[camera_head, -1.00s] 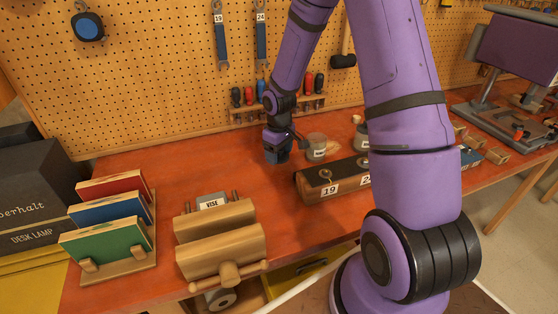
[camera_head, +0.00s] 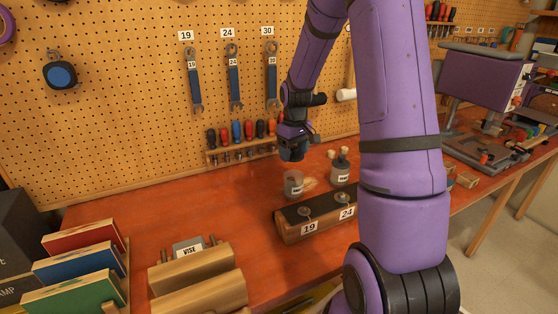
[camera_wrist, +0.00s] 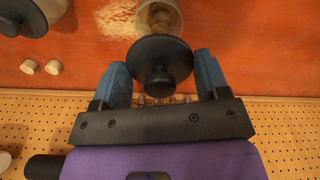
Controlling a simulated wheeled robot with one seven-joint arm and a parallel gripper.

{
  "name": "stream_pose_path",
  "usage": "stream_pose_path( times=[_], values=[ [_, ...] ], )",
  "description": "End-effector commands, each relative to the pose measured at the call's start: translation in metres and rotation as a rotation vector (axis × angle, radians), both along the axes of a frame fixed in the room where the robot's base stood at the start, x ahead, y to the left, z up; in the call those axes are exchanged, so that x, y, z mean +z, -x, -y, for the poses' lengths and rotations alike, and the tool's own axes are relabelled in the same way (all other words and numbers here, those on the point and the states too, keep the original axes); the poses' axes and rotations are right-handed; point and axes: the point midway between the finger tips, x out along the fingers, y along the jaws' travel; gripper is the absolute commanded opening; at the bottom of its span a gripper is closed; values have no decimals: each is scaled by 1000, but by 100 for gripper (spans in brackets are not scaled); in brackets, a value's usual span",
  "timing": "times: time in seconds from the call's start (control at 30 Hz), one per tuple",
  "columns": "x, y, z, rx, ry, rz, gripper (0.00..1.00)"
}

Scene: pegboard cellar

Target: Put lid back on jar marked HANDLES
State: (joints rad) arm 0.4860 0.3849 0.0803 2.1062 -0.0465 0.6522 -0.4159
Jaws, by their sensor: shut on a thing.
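My gripper (camera_head: 291,154) is above the bench, over and just behind a small grey open jar (camera_head: 293,184) with a white label too small to read. In the wrist view its two blue fingers are on either side of a round black lid (camera_wrist: 160,54) with a knob, shut on it. The lid overlaps the edge of the open jar (camera_wrist: 158,12) in that view, apart from it in the head view. Something brown shows inside the jar. A second jar (camera_head: 340,170) with a dark lid stands to its right; its label is not legible.
A wooden block (camera_head: 288,228) marked 19 and 24 lies in front of the jars. Small wooden knobs (camera_wrist: 40,67) lie near the second jar. A screwdriver rack (camera_head: 240,150) and wrenches are on the pegboard behind.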

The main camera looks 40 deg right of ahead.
Motion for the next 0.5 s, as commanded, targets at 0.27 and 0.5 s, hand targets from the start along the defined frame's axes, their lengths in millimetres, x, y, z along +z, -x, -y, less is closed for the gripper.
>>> stream_pose_path(
  times=[0.27,0.5],
  values=[
    [-15,1,2,-5,-2,-2,46],
    [-36,1,1,-4,-2,-3,46]
  ],
)
